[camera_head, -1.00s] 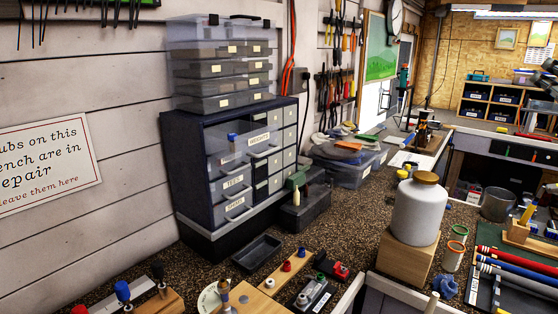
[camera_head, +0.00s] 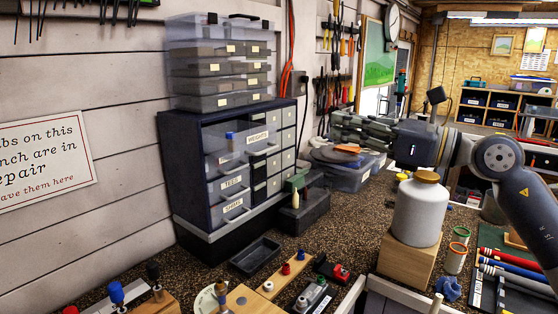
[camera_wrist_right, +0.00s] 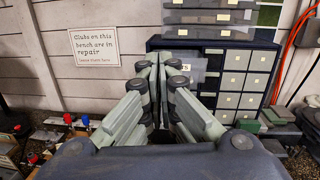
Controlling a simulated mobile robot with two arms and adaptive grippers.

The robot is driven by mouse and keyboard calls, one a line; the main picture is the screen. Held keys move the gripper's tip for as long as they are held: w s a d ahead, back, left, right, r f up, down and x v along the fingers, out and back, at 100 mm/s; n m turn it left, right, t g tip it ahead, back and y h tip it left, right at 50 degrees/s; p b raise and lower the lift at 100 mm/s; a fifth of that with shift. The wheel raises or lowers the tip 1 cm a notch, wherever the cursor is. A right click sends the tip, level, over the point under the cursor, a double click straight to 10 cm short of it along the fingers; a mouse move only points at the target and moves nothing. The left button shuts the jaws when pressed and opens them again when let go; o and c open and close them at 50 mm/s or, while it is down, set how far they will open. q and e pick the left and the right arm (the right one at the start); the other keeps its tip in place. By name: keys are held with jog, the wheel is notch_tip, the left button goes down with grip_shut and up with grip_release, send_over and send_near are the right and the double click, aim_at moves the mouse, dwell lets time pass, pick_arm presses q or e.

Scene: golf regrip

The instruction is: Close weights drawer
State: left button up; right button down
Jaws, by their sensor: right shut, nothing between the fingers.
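The weights drawer (camera_head: 262,146) is a clear drawer with a WEIGHTS label, high in the dark blue cabinet (camera_head: 189,165). It stands out from the cabinet, and a blue-topped item (camera_head: 231,138) shows in it. My right gripper (camera_head: 335,128) is shut and empty, in the air to the right of the drawer and apart from it. In the right wrist view, the shut fingers (camera_wrist_right: 160,62) point toward the cabinet (camera_wrist_right: 262,48) and hide part of the drawer area. My left gripper is not in view.
Drawers labelled TEES (camera_head: 231,183) and SHIMS (camera_head: 234,206) sit below. Clear stacked cases (camera_head: 220,68) stand on the cabinet. A white jar (camera_head: 418,210) on a wooden block (camera_head: 405,262) stands under my right arm. A black tray (camera_head: 255,256) lies before the cabinet.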

notch_tip(320, 180, down, 6)
jog(key=w+m+h, duration=0.1)
jog(key=w+h, duration=0.2)
jog(key=p, duration=0.6)
send_near(245, 146)
jog(key=w+f, duration=0.3)
jog(key=w, duration=0.2)
jog(key=shift+d+f+m+g, duration=0.2)
jog(key=shift+f+m+g, duration=0.1)
jog(key=shift+g, duration=0.1)
jog(key=x, duration=0.3)
jog(key=r+x, duration=0.1)
jog(key=x, duration=0.3)
jog(key=r+b+x, duration=0.1)
jog(key=x, duration=0.2)
jog(key=shift+w+a+r, duration=0.1)
jog(key=shift+w+a, duration=0.15)
jog(key=shift+w, duration=0.15)
jog(key=shift+r, duration=0.1)
